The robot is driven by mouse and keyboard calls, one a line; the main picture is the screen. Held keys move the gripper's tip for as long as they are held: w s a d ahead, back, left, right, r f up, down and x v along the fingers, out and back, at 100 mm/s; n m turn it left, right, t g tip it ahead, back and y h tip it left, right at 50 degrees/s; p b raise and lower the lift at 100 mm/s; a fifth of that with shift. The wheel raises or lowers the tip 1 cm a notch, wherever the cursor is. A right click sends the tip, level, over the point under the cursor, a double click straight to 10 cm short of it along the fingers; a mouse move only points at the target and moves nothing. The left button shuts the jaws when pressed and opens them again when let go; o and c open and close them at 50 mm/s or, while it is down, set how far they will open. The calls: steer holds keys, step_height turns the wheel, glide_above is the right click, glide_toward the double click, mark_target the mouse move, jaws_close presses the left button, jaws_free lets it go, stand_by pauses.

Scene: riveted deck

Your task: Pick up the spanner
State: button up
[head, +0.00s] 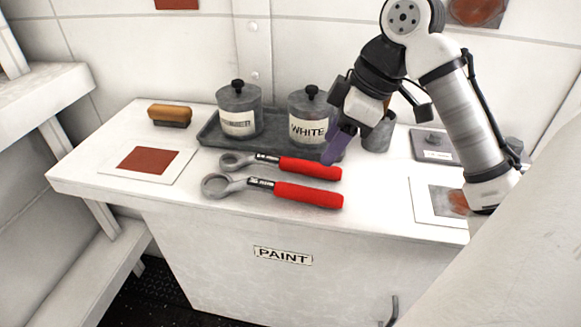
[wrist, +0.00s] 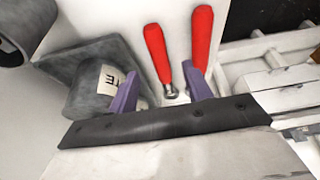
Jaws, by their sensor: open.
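Two spanners with red handles and grey ring heads lie side by side on the white cabinet top. The back spanner (head: 310,168) is nearer the tray; the front spanner (head: 308,195) is nearer the cabinet edge. My gripper (head: 338,150) is open and empty, with purple fingers, beside the WHITE pot and just behind the back spanner's handle. In the wrist view, the back spanner's handle (wrist: 157,52) shows beyond the gap between my fingers (wrist: 160,88). The front spanner's handle (wrist: 201,38) shows beyond the right finger. Their heads are mostly hidden there.
A dark tray (head: 207,138) holds a lidded pot (head: 239,108) and the WHITE pot (head: 308,112), close to my gripper. A wooden brush (head: 170,114) and a red swatch card (head: 140,178) lie left. A metal cup (head: 378,137) stands right. The front strip is clear.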

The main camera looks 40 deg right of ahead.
mark_target(314, 163)
steer(key=shift+w+x, duration=0.15)
steer(key=shift+x, duration=1.4)
steer(key=shift+w+x, duration=0.1)
steer(key=shift+x, duration=1.45)
steer(key=shift+a+r, duration=0.1)
steer(key=shift+c, duration=0.3)
jaws_close()
steer(key=shift+r, duration=0.1)
step_height(314, 163, up, 20)
steer(key=p, duration=0.2)
steer(key=shift+p, duration=0.3)
